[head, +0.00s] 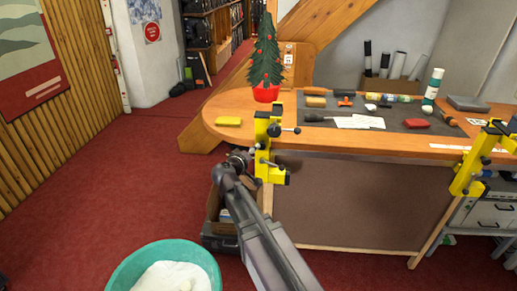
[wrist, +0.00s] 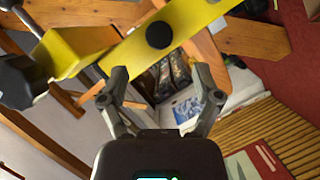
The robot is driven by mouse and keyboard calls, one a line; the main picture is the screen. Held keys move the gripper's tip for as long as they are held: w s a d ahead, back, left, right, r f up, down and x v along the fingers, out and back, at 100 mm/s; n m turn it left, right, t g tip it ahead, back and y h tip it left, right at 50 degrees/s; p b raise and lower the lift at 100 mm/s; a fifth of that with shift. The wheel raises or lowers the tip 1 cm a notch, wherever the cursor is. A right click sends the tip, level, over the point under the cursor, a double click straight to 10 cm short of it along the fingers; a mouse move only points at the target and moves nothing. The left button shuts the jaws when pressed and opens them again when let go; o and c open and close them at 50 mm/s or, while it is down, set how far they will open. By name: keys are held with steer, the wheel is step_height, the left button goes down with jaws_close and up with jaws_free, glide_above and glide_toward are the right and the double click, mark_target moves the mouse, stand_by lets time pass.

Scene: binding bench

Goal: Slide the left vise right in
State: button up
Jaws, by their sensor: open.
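The left vise (head: 264,132) is a yellow clamp with black knobs, fixed to the front edge of the bench toward its left end. In the wrist view its yellow body (wrist: 150,38) crosses the upper part of the picture at a slant, with a dark knob at the left. My gripper (wrist: 162,84) is open, its two grey fingers apart with nothing between them. The vise's yellow body shows just past the fingertips; I cannot tell whether they touch it. In the head view my gripper (head: 240,158) is close beside the vise's left side, partly hidden by my arm.
A second yellow vise (head: 468,170) is on the bench edge at the right. The wooden bench top (head: 340,142) carries a small tree in a red pot (head: 266,65), a yellow sponge (head: 228,121) and several tools on a dark mat. A teal basin (head: 130,268) stands on the red floor.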

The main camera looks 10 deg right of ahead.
mark_target(260, 149)
steer(key=b+x, duration=0.1)
steer(key=x, duration=0.7)
steer(key=shift+a, duration=0.1)
jaws_close()
steer(key=shift+a, duration=0.25)
steer(key=shift+s+d, duration=0.1)
steer(key=shift+d, duration=0.1)
